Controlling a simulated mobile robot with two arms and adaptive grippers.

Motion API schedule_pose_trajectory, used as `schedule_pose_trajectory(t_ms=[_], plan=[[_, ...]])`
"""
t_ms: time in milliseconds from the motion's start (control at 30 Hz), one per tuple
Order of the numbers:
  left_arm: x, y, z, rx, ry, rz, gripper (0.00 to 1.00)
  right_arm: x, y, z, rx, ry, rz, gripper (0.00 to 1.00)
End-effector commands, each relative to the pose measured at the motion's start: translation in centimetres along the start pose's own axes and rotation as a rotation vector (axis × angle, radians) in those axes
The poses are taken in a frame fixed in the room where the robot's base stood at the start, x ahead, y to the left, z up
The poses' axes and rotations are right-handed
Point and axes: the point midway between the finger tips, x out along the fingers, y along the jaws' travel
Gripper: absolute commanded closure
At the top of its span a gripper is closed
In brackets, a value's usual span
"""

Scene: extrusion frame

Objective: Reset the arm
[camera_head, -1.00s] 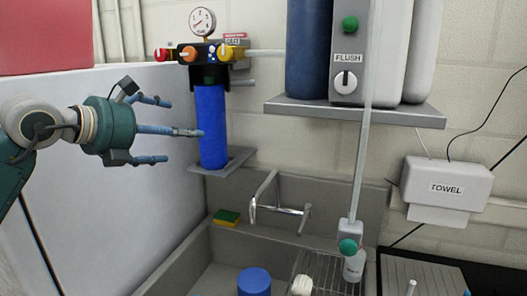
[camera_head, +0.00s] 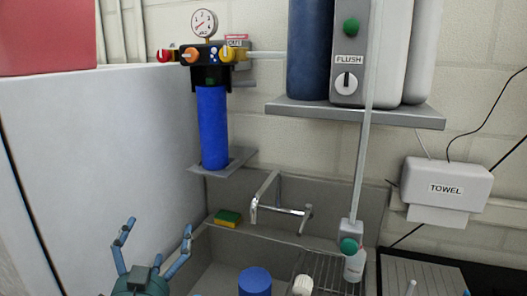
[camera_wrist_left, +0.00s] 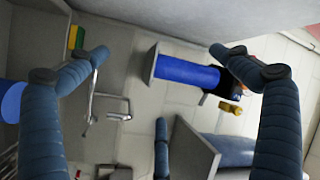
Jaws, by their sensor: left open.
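My left gripper (camera_head: 153,246) is at the lower left of the head view, in front of the sink, with its blue fingers spread and pointing up. It is open and empty. In the left wrist view its fingers (camera_wrist_left: 165,95) stand wide apart with nothing between them held. The blue filter cylinder (camera_head: 212,126) hangs on the wall under a gauge and valves, apart from the gripper. It also shows in the left wrist view (camera_wrist_left: 187,73). My right gripper is not in view.
The sink (camera_head: 170,276) holds a blue cylinder (camera_head: 254,282) and a wire rack (camera_head: 328,270) with a white bottle (camera_head: 354,265). A faucet (camera_head: 280,209) and sponge (camera_head: 227,218) are at its back. A shelf (camera_head: 355,112) and towel dispenser (camera_head: 447,185) are right. A pale panel (camera_head: 90,150) stands left.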

Motion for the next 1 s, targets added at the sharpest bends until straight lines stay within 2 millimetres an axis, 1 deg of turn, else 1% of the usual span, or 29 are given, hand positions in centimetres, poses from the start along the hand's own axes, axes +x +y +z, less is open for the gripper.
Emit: schedule_pose_trajectory(t_ms=[33,67,100,167,200,267,300,333,367,400,467,500,600,800,867,900,1000], plan=[[-1.6,1.8,3.2,-0.056,-0.105,0.048,0.0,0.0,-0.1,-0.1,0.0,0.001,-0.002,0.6],[-2.6,2.9,5.0,-0.085,-0.168,0.076,0.0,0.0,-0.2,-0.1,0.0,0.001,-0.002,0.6],[-4.1,4.3,7.3,-0.122,-0.25,0.115,0.0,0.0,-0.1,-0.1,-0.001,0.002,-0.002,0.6],[-6.7,6.5,10.5,-0.174,-0.371,0.174,0.0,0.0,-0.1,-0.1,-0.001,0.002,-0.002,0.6],[-8.7,7.9,12.3,-0.207,-0.45,0.214,0.0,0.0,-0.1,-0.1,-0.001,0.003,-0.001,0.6],[-11.9,10.0,14.9,-0.25,-0.567,0.277,0.0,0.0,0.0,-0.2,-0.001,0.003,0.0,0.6],[-14.1,11.3,16.2,-0.276,-0.639,0.318,0.0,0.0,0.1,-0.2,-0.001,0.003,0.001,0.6],[-15.7,12.2,17.1,-0.292,-0.69,0.348,0.0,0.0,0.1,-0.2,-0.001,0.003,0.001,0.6],[-17.2,13.0,17.8,-0.307,-0.735,0.376,0.0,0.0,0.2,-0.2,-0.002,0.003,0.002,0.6],[-19.1,13.9,18.6,-0.325,-0.789,0.41,0.0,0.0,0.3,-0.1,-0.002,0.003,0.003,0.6],[-21.8,15.1,19.5,-0.346,-0.862,0.455,0.0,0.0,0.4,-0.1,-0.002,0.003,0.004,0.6],[-23.4,15.7,19.9,-0.36,-0.906,0.485,0.0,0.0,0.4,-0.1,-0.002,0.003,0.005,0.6],[-27.1,17.1,20.7,-0.386,-1.001,0.549,0.0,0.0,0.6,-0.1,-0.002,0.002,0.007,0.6],[-33.8,18.9,21.1,-0.426,-1.158,0.664,0.0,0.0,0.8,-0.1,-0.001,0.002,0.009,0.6],[-35.6,19.3,21.1,-0.436,-1.201,0.698,0.0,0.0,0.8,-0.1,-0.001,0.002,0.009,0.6],[-36.0,20.1,21.8,-0.437,-1.215,0.708,0.0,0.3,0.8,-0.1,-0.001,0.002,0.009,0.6],[-35.6,22.6,24.3,-0.431,-1.222,0.71,0.0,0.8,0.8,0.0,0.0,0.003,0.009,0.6]])
